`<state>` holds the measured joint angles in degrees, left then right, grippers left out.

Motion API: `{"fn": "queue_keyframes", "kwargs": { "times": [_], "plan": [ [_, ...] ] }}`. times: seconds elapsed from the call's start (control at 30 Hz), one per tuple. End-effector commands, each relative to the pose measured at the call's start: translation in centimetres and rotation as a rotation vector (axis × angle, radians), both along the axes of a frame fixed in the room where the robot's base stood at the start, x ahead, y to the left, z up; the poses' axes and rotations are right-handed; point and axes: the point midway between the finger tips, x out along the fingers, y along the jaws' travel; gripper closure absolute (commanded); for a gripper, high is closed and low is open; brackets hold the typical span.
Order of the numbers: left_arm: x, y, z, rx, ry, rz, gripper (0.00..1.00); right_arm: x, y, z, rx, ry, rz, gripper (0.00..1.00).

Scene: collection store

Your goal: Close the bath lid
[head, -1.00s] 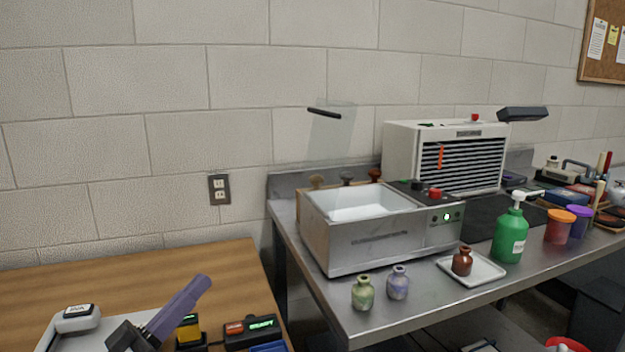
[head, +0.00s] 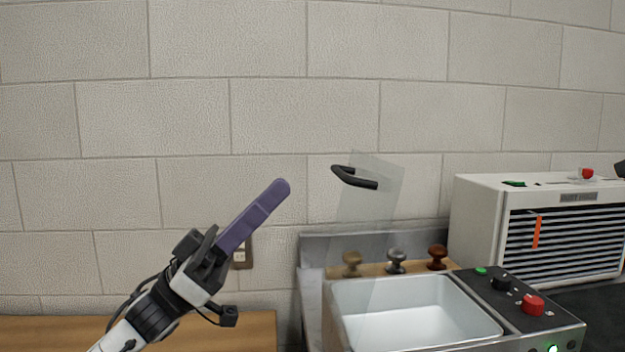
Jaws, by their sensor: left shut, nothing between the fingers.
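The bath (head: 420,318) is a steel box with a white open basin, on the steel bench at lower right of the head view. Its clear lid (head: 368,205) stands up, raised at the basin's left side, with a black bar handle (head: 355,178) near its top. My left gripper (head: 284,186) has long purple fingers pressed together with nothing between them. It points up and right, to the left of the lid and apart from the handle in the picture. My right gripper is not in view.
Three small knobbed stamps, one a grey one (head: 397,261), stand behind the basin. A white louvred unit (head: 478,220) stands to the right. A control panel (head: 515,298) with knobs adjoins the basin. A wooden table (head: 250,328) is at lower left, below a wall outlet (head: 243,254).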

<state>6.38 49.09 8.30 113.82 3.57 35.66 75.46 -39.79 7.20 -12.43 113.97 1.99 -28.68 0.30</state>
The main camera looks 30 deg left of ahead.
Motion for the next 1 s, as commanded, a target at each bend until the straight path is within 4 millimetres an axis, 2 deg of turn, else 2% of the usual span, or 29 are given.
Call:
{"fn": "queue_keyframes", "kwargs": {
  "times": [0.03,0.1,0.23,0.4,0.8,1.0],
  "plan": [
    [0.4,-0.6,1.2,-0.002,-0.006,-0.002,1.0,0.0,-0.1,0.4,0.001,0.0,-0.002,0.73],
    [0.9,-1.4,2.1,-0.002,-0.005,-0.003,1.0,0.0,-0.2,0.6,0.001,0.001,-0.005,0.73],
    [2.2,-3.0,1.7,-0.004,-0.001,-0.003,1.0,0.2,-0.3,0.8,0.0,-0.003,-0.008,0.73],
    [3.1,-4.2,1.5,-0.003,0.001,0.001,1.0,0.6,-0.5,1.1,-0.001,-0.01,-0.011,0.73],
    [3.3,-4.5,1.4,-0.001,0.002,0.001,1.0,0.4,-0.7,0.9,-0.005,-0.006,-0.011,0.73],
    [3.4,-4.5,1.6,0.018,0.015,0.006,1.0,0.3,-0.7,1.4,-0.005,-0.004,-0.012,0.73]
  ]
}}
